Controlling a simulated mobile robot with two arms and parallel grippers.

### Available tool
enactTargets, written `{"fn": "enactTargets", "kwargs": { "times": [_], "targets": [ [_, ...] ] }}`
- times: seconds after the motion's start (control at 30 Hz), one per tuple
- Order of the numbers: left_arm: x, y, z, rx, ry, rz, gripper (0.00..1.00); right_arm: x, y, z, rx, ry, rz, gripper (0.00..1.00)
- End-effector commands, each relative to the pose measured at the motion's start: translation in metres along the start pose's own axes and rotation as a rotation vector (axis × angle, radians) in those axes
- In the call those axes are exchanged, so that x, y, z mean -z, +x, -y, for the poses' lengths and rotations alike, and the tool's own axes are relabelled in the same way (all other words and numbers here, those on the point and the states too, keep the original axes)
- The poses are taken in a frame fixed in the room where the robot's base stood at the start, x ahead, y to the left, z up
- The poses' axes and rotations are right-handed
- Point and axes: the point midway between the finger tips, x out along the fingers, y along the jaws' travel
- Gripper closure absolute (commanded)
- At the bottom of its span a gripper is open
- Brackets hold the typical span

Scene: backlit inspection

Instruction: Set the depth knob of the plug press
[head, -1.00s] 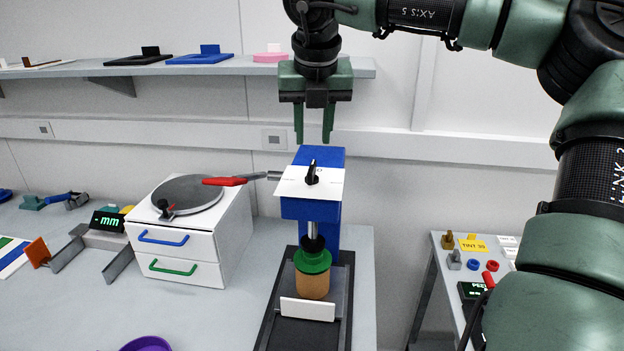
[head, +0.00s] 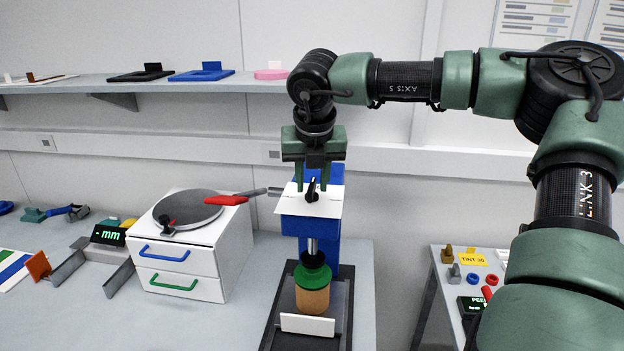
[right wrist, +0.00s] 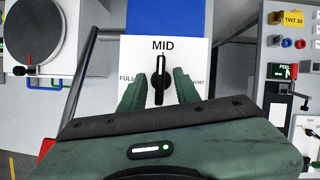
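The plug press (head: 322,234) is a blue column on a dark base, with a white dial plate (head: 325,207) on top. The black depth knob (head: 312,190) stands on that plate. In the right wrist view the knob (right wrist: 160,78) points at MID, with FULL on the left and a partly hidden label ending in "ORT" on the right. My right gripper (head: 313,188) is open, pointing down, with one finger on each side of the knob and gaps visible. A jar with a green collar (head: 313,277) and cork-coloured body stands under the press's plunger. My left gripper is out of view.
A red-handled lever (head: 228,200) reaches close to the press's left side. A white drawer unit (head: 190,245) with a round grey plate stands to the left. A shelf (head: 130,85) runs along the wall behind. A side table (head: 437,262) holds small parts at right.

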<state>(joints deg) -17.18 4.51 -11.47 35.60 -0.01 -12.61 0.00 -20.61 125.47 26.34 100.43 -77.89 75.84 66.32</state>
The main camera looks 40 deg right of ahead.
Motion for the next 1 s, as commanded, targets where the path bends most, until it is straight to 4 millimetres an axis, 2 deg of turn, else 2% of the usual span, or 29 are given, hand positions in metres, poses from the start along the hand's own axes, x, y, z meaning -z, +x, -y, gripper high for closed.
{"fn": "enactTargets", "kwargs": {
  "times": [0.03, 0.1, 0.13, 0.57, 1.0],
  "targets": [
    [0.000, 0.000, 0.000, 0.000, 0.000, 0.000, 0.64, 0.000, 0.000, 0.000, 0.000, 0.000, 0.000, 0.79],
    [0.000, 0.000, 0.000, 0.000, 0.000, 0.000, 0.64, 0.000, 0.000, 0.000, 0.000, 0.000, 0.000, 0.99],
    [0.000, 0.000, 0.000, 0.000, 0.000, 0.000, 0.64, 0.000, 0.000, 0.000, 0.000, 0.000, 0.000, 1.00],
    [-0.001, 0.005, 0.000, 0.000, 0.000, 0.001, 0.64, 0.000, 0.000, 0.001, -0.019, -0.040, 0.002, 1.00],
    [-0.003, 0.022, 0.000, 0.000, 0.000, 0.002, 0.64, -0.001, 0.000, 0.003, -0.146, -0.342, 0.003, 1.00]
  ]
}}
